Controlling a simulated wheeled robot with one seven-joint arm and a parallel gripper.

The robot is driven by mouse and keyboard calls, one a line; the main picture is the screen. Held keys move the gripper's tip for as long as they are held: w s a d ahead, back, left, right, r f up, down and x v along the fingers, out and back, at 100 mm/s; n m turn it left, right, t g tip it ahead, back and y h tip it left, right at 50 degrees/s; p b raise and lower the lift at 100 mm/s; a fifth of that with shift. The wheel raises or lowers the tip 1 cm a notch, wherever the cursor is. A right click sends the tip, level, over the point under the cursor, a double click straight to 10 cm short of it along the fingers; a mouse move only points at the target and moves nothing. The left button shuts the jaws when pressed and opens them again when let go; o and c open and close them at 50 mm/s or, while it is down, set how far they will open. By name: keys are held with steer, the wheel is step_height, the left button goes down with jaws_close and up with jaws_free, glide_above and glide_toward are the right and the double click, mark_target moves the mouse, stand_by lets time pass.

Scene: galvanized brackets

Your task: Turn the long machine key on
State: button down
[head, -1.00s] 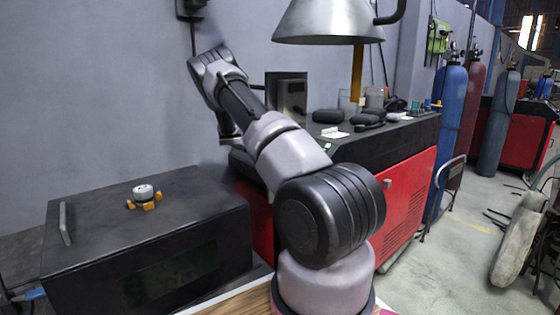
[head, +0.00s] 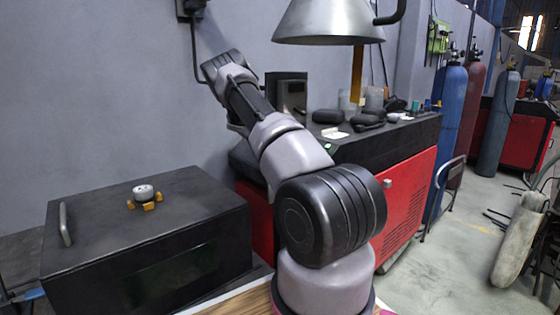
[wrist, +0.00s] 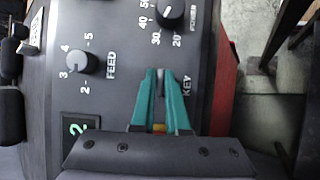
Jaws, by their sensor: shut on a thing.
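In the wrist view my gripper (wrist: 160,72) reaches over a dark control panel (wrist: 125,28) with its two teal fingers close together. They are shut on the long machine key (wrist: 160,82), a narrow grey piece that shows between the fingertips. The word KEY is printed just right of the fingers. Much of the key is hidden by the fingers, so its exact angle is hard to tell. In the head view the gripper and key are hidden behind my arm.
In the head view a metal hood (head: 328,22) hangs above the red-and-black cabinet (head: 405,190).

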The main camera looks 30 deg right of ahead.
stand_by(0.5)
steer(key=c, duration=0.9)
jaws_free()
steer(key=v, duration=1.1)
steer(key=shift+d, duration=0.1)
